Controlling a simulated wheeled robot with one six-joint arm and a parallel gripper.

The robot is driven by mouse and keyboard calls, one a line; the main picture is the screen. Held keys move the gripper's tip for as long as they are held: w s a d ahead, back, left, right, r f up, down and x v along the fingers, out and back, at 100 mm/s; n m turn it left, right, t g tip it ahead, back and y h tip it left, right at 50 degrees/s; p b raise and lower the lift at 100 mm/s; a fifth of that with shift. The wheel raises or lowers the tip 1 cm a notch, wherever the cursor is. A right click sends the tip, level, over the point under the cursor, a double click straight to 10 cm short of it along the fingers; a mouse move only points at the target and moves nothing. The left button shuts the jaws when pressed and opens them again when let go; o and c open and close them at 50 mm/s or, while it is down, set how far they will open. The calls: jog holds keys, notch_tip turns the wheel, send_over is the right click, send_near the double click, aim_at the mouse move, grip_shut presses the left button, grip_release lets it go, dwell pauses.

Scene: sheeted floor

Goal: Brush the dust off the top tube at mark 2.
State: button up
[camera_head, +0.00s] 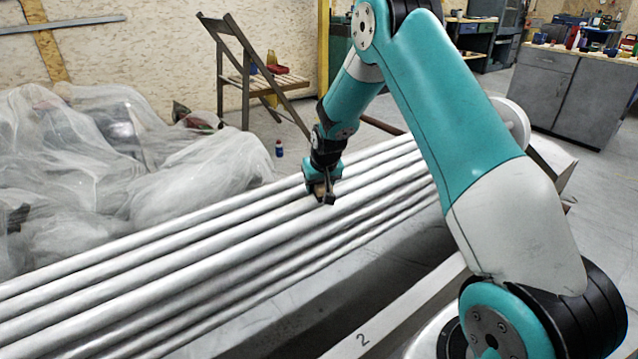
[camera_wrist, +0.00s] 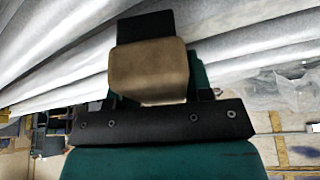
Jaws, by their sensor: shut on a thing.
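A bundle of long pale grey tubes (camera_head: 130,277) runs from the lower left to the upper right; they also fill the top of the wrist view (camera_wrist: 255,42). The top tube looks like one of the middle ones, but I cannot tell surely. The mark 2 (camera_head: 362,340) is a dark numeral on a pale beam in front. My gripper (camera_head: 323,193) is over the tubes, farther back than the numeral. It is shut on a tan block with a black end, likely the brush (camera_wrist: 148,68). Whether the brush touches a tube is unclear. Dust cannot be told apart.
Crumpled translucent sheeting (camera_head: 90,180) lies behind the tubes at left. A wooden folding chair (camera_head: 250,80) stands by the wall, and a small bottle (camera_head: 279,149) is on the floor. Grey cabinets (camera_head: 560,92) stand at the back right. My arm covers part of the tubes' far end.

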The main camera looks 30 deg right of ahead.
aim_at(273, 212)
jog(key=shift+a+r+p, duration=0.15)
jog(key=shift+a+p, duration=0.35)
jog(key=shift+a, duration=1.2)
jog(key=shift+s+a+f+p, duration=0.1)
jog(key=shift+a+p, duration=0.05)
jog(key=shift+a, duration=0.9)
jog(key=shift+s+a+f+p, duration=0.1)
jog(key=shift+a+p, duration=0.05)
jog(key=shift+a, duration=0.85)
jog(key=shift+s+a+p, duration=0.1)
jog(key=shift+a+p, duration=0.7)
jog(key=shift+a, duration=2.7)
jog(key=shift+r, duration=0.1)
jog(key=shift+d, duration=0.1)
jog(key=shift+d+p, duration=0.4)
jog(key=shift+d, duration=3.3)
